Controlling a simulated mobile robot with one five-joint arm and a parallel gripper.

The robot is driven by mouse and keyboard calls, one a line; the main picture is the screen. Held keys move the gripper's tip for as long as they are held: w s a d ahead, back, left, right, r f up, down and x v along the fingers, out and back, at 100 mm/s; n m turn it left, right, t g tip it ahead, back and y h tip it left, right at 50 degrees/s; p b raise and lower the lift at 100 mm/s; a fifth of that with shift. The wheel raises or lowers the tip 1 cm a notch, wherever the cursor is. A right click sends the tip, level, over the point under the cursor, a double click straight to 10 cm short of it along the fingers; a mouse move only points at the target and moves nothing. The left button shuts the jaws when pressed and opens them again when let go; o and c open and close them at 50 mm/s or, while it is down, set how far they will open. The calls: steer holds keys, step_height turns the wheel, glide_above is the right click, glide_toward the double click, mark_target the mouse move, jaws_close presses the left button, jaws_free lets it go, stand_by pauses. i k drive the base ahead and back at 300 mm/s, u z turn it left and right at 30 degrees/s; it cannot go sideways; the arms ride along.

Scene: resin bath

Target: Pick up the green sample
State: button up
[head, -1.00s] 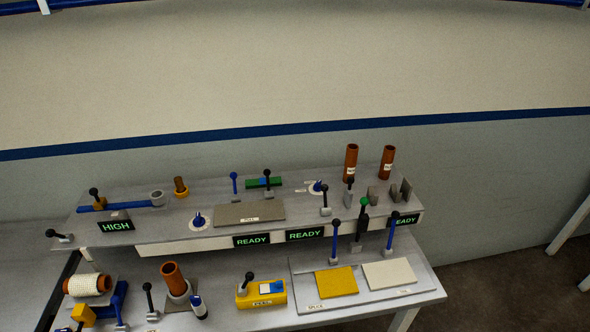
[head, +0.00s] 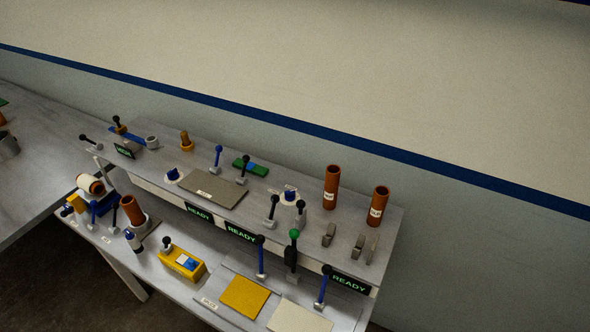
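I cannot tell for certain which thing is the green sample. A flat green piece with a blue part on it (head: 259,170) lies at the back of the raised shelf, behind a grey plate. A small green patch (head: 3,101) shows at the far left edge on another table, cut off by the frame. My gripper is not in view.
The raised shelf (head: 225,215) carries levers, brown tubes (head: 331,187), a grey plate (head: 212,190) and READY signs (head: 241,233). The lower bench holds a yellow box (head: 183,264), a yellow plate (head: 244,297) and a pale plate (head: 299,317). Another table (head: 40,150) stands left.

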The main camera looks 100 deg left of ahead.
mark_target(261, 171)
steer(key=u, duration=0.15)
steer(key=i, duration=0.25)
steer(key=u, duration=1.6)
steer(key=k, duration=0.2)
steer(key=u, duration=2.7)
steer(key=i, duration=1.65)
steer(key=u, duration=0.25)
